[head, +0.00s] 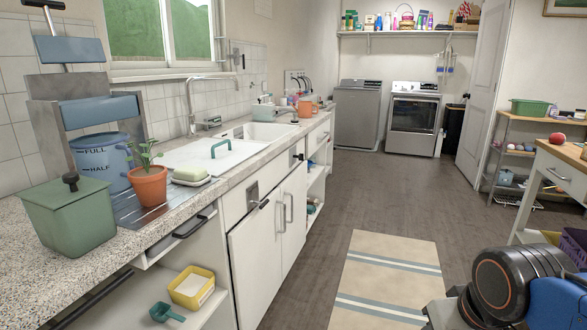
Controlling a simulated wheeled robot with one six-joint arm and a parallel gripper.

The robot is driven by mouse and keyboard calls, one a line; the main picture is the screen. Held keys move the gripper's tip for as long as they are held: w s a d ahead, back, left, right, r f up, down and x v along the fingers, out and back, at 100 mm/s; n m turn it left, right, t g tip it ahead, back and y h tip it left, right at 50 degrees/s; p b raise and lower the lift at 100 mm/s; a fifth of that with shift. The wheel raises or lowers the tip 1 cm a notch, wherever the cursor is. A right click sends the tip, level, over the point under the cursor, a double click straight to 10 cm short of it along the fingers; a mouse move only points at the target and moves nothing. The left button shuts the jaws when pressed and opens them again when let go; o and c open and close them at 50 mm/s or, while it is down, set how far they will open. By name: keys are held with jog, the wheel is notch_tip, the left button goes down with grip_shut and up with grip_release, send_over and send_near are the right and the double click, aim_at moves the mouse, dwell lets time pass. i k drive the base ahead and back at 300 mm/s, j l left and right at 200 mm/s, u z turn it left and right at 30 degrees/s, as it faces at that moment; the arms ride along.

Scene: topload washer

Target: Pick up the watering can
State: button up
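I cannot make out a watering can for certain in the head view. A small orange vessel (305,107) stands far along the counter, too small to tell what it is. A blue bucket-like container (99,160) marked FULL and HALF stands on the near counter, partly hidden by a potted plant. My arm shows only as black and blue parts at the lower right. My gripper is out of view, so its state and anything in it are hidden.
The long counter (55,262) on the left holds a green lidded box (68,218), a terracotta plant pot (149,186) and soap (191,174). A striped rug (388,275) lies on open floor. A wooden-topped table (565,158) stands at right. Washing machines (414,118) stand at the back.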

aim_at(305, 110)
jog(key=i+l+z, duration=0.3)
jog(key=i, duration=0.4)
jog(key=i+z, duration=0.3)
jog(key=i, duration=2.15)
